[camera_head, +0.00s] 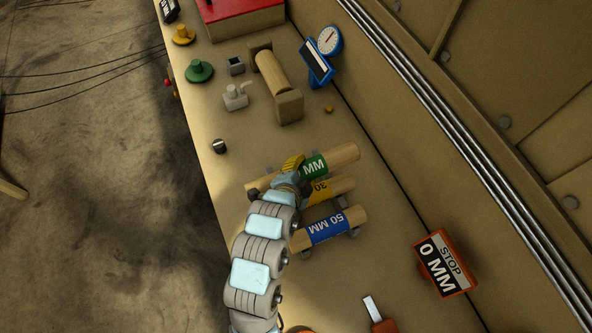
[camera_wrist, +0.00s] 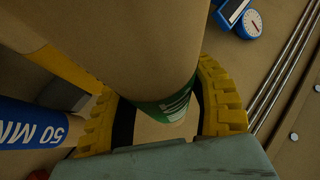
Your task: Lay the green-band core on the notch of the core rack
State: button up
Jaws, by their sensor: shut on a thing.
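The green-band core (camera_head: 342,155) is a long pale wooden cylinder with a green label ending in "MM". My gripper (camera_head: 292,167) is shut around it beside the label. In the wrist view the core (camera_wrist: 130,40) runs between the yellow fingers of my gripper (camera_wrist: 163,112), its green band low between them. I cannot tell whether it is clear of the grey supports under it. A yellow-band core (camera_head: 338,185) and a blue-band core (camera_head: 328,228) lie beside it, on grey supports. Which part is the core rack's notch is unclear.
A wooden stand with two end blocks (camera_head: 289,106) carries a plain roller (camera_head: 271,70). Near it are a blue dial scale (camera_head: 328,42), a grey fixture (camera_head: 235,97) and a green knob (camera_head: 199,71). An orange "STOP 0 MM" block (camera_head: 445,264) stands right. Bench (camera_head: 390,225) is clear between.

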jog(key=shift+w+a+f+b, duration=0.15)
jog(key=shift+w+f+b, duration=0.45)
jog(key=shift+b, duration=0.2)
jog(key=shift+w+a+b, duration=0.1)
jog(key=shift+w+b, duration=0.3)
jog(key=shift+w, duration=0.15)
jog(key=w+f, duration=0.1)
jog(key=f, duration=0.2)
jog(key=w+f, duration=0.2)
jog(key=w+a+f+p, duration=0.1)
jog(key=f, duration=0.2)
jog(key=shift+w+a+f, duration=0.1)
jog(key=shift+w+f, duration=0.1)
jog(key=shift+f, duration=0.15)
